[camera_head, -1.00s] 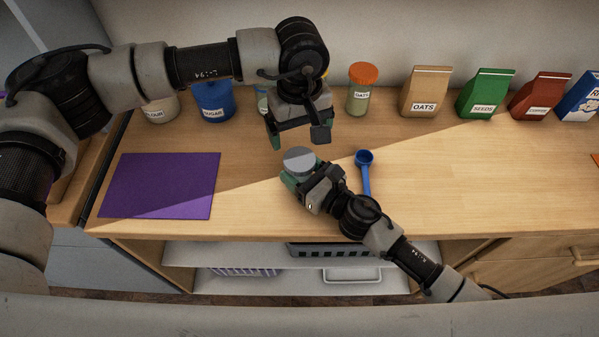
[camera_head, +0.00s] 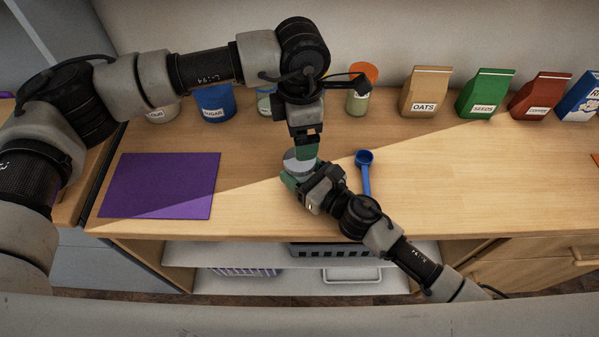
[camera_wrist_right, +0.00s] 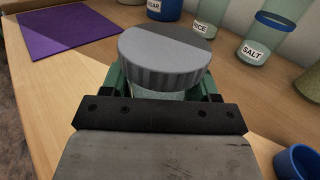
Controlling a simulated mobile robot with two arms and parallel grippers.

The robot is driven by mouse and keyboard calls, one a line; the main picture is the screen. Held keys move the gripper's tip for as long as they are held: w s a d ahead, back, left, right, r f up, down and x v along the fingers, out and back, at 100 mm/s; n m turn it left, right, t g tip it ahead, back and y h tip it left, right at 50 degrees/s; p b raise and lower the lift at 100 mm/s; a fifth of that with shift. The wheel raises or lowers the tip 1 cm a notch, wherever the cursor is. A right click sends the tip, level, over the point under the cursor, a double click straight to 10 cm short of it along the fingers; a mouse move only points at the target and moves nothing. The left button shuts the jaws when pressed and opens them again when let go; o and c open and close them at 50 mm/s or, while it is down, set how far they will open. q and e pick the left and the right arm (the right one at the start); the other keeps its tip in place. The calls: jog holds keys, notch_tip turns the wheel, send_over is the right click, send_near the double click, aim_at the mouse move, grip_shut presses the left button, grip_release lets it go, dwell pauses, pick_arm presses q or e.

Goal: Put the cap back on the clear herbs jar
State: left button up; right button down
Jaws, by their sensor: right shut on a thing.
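A clear jar with a wide grey ribbed cap (camera_wrist_right: 165,58) on top stands in front of my right wrist camera. The jar's glass (camera_wrist_right: 180,94) shows only as a thin strip below the cap, and I cannot tell how firmly the cap is seated. In the head view the grey cap (camera_head: 293,165) is partly covered by my left gripper. My right gripper (camera_head: 297,180) is shut around the jar below the cap, from the lower right. My left gripper (camera_head: 306,150) points down over the cap's far edge. Its fingers overlap in view, so its opening and contact are unclear.
A blue scoop (camera_head: 364,170) lies just right of the jar. A purple mat (camera_head: 160,186) lies at left. Canisters and bags, including sugar (camera_head: 214,103), an orange-lidded jar (camera_head: 359,103) and oats (camera_head: 425,93), line the back. The front right counter is clear.

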aim_at(300, 172)
pick_arm(q)
jog(key=n, duration=1.3)
jog(key=shift+n, duration=0.4)
jog(key=n, duration=1)
jog(key=shift+n, duration=0.4)
jog(key=shift+f, duration=0.1)
jog(key=shift+f, duration=3.9)
jog(key=shift+c, duration=0.3)
